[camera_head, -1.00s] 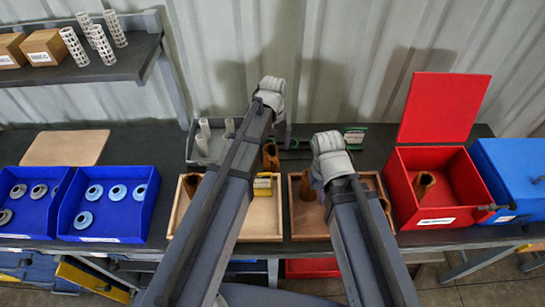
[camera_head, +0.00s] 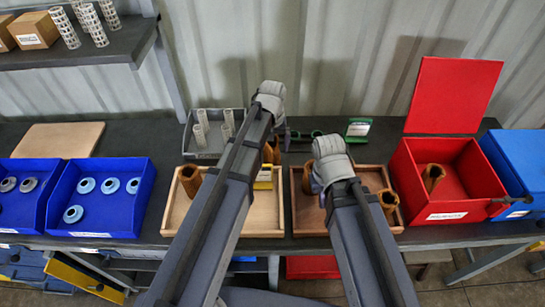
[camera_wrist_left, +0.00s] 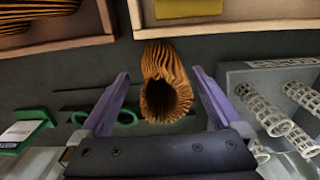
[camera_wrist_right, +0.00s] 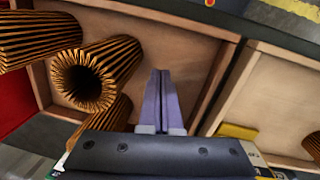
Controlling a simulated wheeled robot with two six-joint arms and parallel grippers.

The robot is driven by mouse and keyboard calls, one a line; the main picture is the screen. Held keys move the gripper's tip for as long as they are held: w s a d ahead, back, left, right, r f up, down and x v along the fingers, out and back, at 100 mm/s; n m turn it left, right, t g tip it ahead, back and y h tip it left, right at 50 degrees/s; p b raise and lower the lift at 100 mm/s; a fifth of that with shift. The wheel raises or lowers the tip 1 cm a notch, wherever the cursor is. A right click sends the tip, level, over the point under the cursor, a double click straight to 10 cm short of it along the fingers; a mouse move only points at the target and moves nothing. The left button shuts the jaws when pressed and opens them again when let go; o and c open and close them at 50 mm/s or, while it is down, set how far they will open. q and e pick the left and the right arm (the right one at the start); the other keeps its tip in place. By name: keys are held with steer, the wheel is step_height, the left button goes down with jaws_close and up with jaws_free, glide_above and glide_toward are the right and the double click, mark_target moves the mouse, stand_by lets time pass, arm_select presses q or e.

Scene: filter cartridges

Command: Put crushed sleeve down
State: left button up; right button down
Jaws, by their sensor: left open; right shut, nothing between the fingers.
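A brown pleated sleeve (camera_wrist_left: 165,85) with an uneven, squashed-looking mouth is between the spread fingers of my left gripper (camera_wrist_left: 160,105), with gaps on both sides. It is over the dark bench behind the wooden trays; part of it shows beside my left arm in the head view (camera_head: 272,151). My left gripper is open. My right gripper (camera_wrist_right: 160,95) is shut and empty above the right wooden tray (camera_wrist_right: 200,30). Pleated sleeves (camera_wrist_right: 90,75) are to its left in the right wrist view; one also shows in the head view (camera_head: 388,200).
The left wooden tray (camera_head: 262,222) holds a sleeve (camera_head: 190,180) and a yellow piece (camera_head: 263,178). Behind it is a grey bin (camera_head: 190,142) of white perforated tubes. A green-framed card (camera_head: 358,128) stands nearby. An open red box (camera_head: 440,208) with a sleeve is right; blue bins (camera_head: 100,225) are left.

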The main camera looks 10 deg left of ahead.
arm_select(q)
steer(key=shift+f+b, duration=0.45)
steer(key=shift+f, duration=0.45)
arm_select(e)
steer(key=shift+f, duration=0.95)
steer(key=shift+r, duration=0.1)
arm_select(q)
steer(key=shift+r, duration=0.1)
steer(key=shift+c, duration=0.2)
steer(key=c, duration=1.4)
steer(key=shift+o, duration=0.2)
steer(key=shift+r, duration=0.15)
arm_select(e)
steer(key=shift+r, duration=0.2)
